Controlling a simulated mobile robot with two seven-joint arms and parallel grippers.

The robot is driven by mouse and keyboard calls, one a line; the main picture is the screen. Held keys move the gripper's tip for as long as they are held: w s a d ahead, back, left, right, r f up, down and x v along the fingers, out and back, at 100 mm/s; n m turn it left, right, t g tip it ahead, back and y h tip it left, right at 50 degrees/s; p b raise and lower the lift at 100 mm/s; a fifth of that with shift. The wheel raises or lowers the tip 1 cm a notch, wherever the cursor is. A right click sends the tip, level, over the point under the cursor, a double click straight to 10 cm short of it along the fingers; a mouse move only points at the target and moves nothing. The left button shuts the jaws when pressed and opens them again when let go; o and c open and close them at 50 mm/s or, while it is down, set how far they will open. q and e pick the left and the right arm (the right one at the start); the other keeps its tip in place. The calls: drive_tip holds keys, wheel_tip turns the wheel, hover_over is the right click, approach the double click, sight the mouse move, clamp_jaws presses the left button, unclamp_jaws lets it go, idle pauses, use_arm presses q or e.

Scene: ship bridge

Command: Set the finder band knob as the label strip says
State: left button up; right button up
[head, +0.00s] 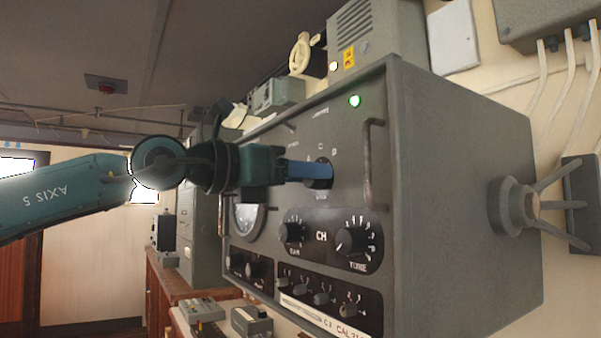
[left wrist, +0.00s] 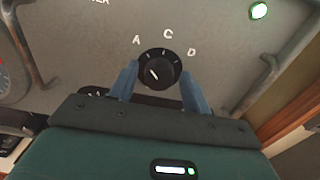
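The band knob (left wrist: 160,70) is a round black knob on the grey finder panel. In the left wrist view the letters A, C and D stand around its upper side, and a short white mark sits left of centre on its face. My left gripper (left wrist: 158,88) is at the knob, with one blue finger on each side and slim gaps; contact is unclear. In the head view the left gripper (head: 306,170) partly covers the knob (head: 321,183). The white label strip (head: 312,312) is along the panel's bottom, partly cut off, with "CAL 2" legible. My right gripper is out of view.
A metal handle (head: 372,165) stands out right of the knob. A lit green lamp (head: 354,101) is above it. Other knobs, including the CH pair's right knob (head: 350,241), and a round dial (head: 248,219) lie lower. A spoked clamp (head: 520,206) is on the cabinet's right side.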

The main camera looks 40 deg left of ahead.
use_arm(q)
drive_tip(key=c, duration=0.8)
drive_tip(key=shift+f+m, duration=0.1)
drive_tip(key=shift+m, duration=0.2)
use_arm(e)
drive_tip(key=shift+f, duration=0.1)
use_arm(q)
drive_tip(key=shift+d+m+b, duration=0.1)
drive_tip(key=shift+m+b, duration=0.8)
drive_tip(key=shift+m, duration=3.2)
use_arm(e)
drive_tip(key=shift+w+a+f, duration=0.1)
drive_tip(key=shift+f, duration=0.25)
use_arm(q)
drive_tip(key=o, duration=1)
drive_tip(key=shift+c, duration=0.2)
